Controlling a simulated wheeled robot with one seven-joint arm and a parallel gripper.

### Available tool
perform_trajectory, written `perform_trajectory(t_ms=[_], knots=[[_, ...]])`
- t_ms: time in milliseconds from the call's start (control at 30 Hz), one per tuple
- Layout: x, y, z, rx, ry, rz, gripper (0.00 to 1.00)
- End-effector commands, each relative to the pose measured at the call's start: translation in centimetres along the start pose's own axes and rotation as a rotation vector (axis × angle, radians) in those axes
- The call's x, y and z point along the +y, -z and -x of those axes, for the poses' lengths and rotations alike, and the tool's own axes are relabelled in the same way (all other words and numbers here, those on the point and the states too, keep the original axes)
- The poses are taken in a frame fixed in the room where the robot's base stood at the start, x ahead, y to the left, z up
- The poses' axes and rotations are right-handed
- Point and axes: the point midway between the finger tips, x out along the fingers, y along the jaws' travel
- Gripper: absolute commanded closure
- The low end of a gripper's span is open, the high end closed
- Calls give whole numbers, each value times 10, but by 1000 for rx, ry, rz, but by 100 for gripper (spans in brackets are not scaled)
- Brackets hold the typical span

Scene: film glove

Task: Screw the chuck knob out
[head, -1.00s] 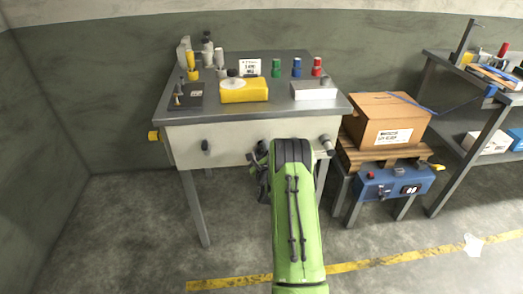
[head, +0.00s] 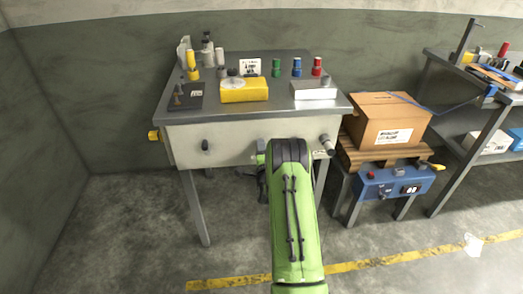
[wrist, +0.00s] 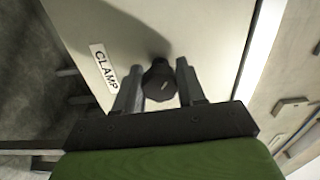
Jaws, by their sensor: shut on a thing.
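In the wrist view a black faceted knob (wrist: 159,82) stands out from a pale panel (wrist: 190,30), beside a white label (wrist: 104,67) reading CLAMP. My gripper (wrist: 160,88) has one finger on each side of this knob and is shut on it. No label reading chuck is readable. In the head view my arm hides the held knob and most of my gripper. Another black knob (head: 206,146) sits on the bench's front panel (head: 232,142), left of my arm. A grey handle (head: 327,146) sticks out at the panel's right end.
The bench top (head: 225,62) holds a yellow box (head: 244,91), a white box (head: 314,91) and several coloured bottles. A carton (head: 388,120) and a blue unit (head: 393,188) stand close on the right. The floor left of the bench is clear.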

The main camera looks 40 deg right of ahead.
Motion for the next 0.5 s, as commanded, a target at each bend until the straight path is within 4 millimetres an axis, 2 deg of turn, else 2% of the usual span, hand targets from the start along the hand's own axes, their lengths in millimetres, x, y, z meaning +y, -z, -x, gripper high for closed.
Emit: perform_trajectory(t_ms=[500], knots=[[2, -2, 0, -3, 0, 491, 91]])
